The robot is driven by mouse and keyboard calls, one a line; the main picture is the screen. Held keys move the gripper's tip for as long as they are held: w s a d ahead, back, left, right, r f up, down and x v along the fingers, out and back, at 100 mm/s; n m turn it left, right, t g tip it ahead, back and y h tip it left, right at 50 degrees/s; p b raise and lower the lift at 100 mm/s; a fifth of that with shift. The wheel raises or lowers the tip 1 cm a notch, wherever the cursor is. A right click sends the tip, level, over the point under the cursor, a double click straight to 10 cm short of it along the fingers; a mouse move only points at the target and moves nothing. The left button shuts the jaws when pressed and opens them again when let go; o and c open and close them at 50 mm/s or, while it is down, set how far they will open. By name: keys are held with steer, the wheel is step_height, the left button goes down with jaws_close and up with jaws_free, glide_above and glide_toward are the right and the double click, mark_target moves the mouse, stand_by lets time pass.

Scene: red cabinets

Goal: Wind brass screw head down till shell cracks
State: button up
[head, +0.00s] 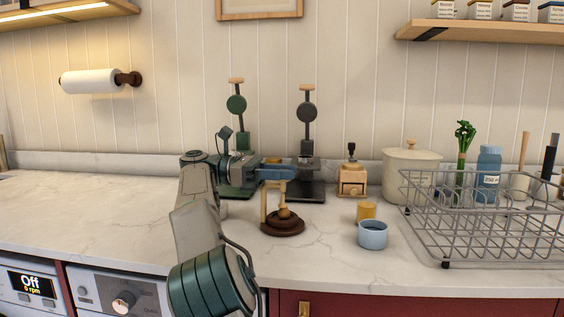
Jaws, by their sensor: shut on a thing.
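A small nutcracker stands on the counter in the head view, with a dark brown round base (283,228) and a pale wooden upright (263,203). A small tan piece (284,212) sits at its middle, above the base; whether it is the nut, and whether its shell is cracked, is too small to tell. My gripper (287,175) reaches in from the left, level with the top of the nutcracker, and is shut on the screw head there. The brass head itself is hidden by the fingers.
A blue cup (373,236) and a yellow cup (366,211) stand to the right, near a wire dish rack (480,235). Behind are two lever presses (306,150), a wooden grinder (352,178) and a cream canister (411,170). The left counter is clear.

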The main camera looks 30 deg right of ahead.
steer(key=shift+r+m+g+y+p, duration=0.15)
steer(key=shift+m+g+y+p, duration=0.65)
steer(key=shift+p, duration=2)
steer(key=shift+r+m+g+y+p, duration=0.15)
steer(key=shift+m+g+y+p, duration=0.65)
steer(key=shift+p, duration=1.95)
steer(key=g+y+p, duration=0.1)
steer(key=p, duration=0.3)
steer(key=shift+f+m, duration=0.2)
steer(key=shift+m, duration=0.1)
steer(key=shift+f+y+p, duration=0.3)
steer(key=shift+p, duration=0.55)
steer(key=o, duration=1)
steer(key=shift+c, duration=0.2)
steer(key=shift+r, duration=0.1)
steer(key=r, duration=0.1)
steer(key=r+p, duration=0.1)
steer(key=r, duration=0.2)
steer(key=shift+s+d+r+p, duration=0.25)
steer(key=shift+p, duration=0.05)
steer(key=s+d+r+b, duration=0.1)
steer(key=s+d+r, duration=0.5)
steer(key=s+d, duration=0.1)
steer(key=shift+s+d+r+b, duration=0.25)
steer(key=shift+s+b, duration=0.1)
steer(key=shift+s, duration=0.25)
